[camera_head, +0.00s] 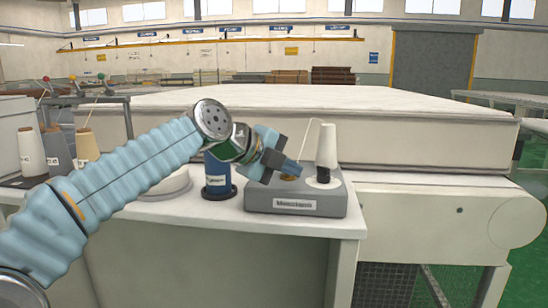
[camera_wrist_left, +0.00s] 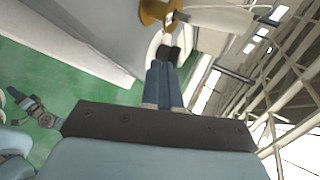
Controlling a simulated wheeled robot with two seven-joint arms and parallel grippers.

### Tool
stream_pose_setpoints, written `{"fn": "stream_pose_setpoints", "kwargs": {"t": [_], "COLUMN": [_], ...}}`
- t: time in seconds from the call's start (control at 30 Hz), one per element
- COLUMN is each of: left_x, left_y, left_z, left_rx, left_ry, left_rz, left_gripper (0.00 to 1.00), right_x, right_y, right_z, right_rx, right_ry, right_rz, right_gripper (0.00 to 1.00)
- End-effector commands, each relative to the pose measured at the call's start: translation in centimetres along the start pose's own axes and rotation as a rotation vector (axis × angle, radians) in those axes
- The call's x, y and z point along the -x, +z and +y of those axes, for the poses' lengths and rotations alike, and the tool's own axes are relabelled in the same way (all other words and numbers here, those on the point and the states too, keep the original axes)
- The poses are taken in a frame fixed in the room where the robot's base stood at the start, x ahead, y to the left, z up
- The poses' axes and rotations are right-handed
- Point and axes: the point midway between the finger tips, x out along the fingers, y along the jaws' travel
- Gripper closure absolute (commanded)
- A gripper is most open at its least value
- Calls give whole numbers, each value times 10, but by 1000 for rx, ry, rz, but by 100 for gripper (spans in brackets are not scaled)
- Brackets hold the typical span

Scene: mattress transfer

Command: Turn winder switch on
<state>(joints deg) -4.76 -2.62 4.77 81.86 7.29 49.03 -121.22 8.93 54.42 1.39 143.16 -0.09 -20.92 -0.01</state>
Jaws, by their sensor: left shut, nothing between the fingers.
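The winder (camera_head: 290,204) is a grey box with a white label on its front, at the front right of the white counter. A white cone (camera_head: 326,147) on a black foot stands at its right, and a brass-coloured disc (camera_head: 290,178) sits on its top. My left gripper (camera_head: 297,170) reaches in from the left, fingers shut and empty, just over the winder's top by the disc. In the left wrist view the shut fingers (camera_wrist_left: 162,68) point at a small black part (camera_wrist_left: 168,52); I cannot tell whether they touch it. No switch shows clearly. My right arm seems to show small at the left of that view.
A dark blue spool (camera_head: 218,176) stands left of the winder, partly behind my left arm. A large white mattress (camera_head: 390,140) lies behind the counter (camera_head: 300,224). Yarn cones (camera_head: 32,152) stand at the far left. Green floor (camera_head: 455,284) shows at the lower right.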

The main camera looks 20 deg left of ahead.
Motion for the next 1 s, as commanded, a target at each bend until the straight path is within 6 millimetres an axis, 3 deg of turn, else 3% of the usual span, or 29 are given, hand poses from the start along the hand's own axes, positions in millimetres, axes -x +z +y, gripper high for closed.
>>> {"fn": "stream_pose_setpoints", "kwargs": {"t": [0.1,0.33,1.0], "left_x": [-21,-44,-50], "left_y": [-1,-1,-2], "left_z": [-6,-19,-19], "left_rx": [0,0,-9], "left_ry": [1,0,-1], "left_rz": [2,1,19], "left_gripper": [100,100,100], "right_x": [6,13,10], "right_y": [1,2,2], "right_z": [-4,-8,-7], "right_rx": [2,5,4], "right_ry": [-2,-4,-4], "right_rz": [-2,-5,-5], "right_gripper": [57,57,57]}}
